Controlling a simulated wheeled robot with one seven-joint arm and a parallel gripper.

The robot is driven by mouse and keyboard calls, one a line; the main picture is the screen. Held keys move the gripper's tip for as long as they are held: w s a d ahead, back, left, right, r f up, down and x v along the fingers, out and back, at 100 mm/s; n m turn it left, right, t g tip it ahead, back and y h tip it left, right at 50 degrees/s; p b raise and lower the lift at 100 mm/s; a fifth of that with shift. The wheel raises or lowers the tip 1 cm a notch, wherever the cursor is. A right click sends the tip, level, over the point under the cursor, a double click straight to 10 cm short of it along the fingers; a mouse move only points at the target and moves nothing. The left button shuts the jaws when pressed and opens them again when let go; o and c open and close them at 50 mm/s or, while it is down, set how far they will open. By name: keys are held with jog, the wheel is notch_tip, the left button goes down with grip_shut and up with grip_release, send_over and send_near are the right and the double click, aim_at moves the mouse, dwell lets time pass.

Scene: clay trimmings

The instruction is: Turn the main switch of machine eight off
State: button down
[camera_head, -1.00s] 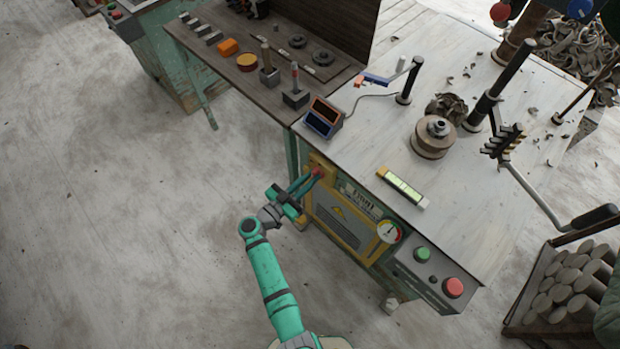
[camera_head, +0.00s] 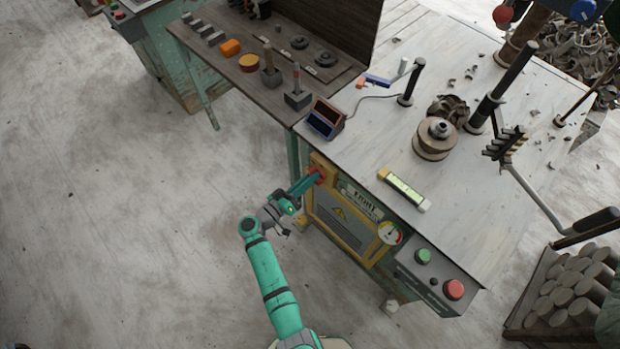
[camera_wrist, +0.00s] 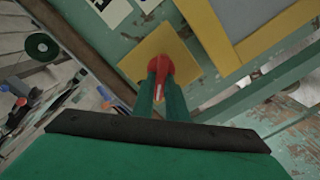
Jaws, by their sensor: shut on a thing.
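The main switch is a red rotary knob (camera_wrist: 160,66) on a yellow plate (camera_wrist: 178,42), seen close up in the wrist view. In the head view the red switch (camera_head: 321,174) is on the front of the green machine, at the upper left corner of its yellow-framed panel (camera_head: 343,226). My gripper (camera_wrist: 160,80) is shut on the red knob, one finger on each side. A white mark shows on the knob between the fingers. In the head view my gripper (camera_head: 314,180) reaches the switch from the left, and its fingers partly cover it.
A gauge (camera_head: 389,232), a green button (camera_head: 422,255) and a red button (camera_head: 453,289) are to the right on the machine's front. A spirit level (camera_head: 404,190) lies on the tabletop. A dark wooden bench (camera_head: 255,75) adjoins at the upper left. The floor at left is clear.

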jog(key=shift+w+a+f+n, duration=0.1)
jog(key=shift+f+n, duration=0.05)
jog(key=shift+n, duration=1.45)
jog(key=shift+a+f+n, duration=0.1)
jog(key=shift+n, duration=1.5)
jog(key=shift+w+f+n, duration=0.1)
jog(key=shift+f+n, duration=0.05)
jog(key=shift+n, duration=1.45)
jog(key=c, duration=1.8)
grip_release()
jog(key=shift+o, duration=0.2)
jog(key=shift+s, duration=0.1)
jog(key=v, duration=1)
jog(key=shift+s+a, duration=0.25)
jog(key=shift+a, duration=0.05)
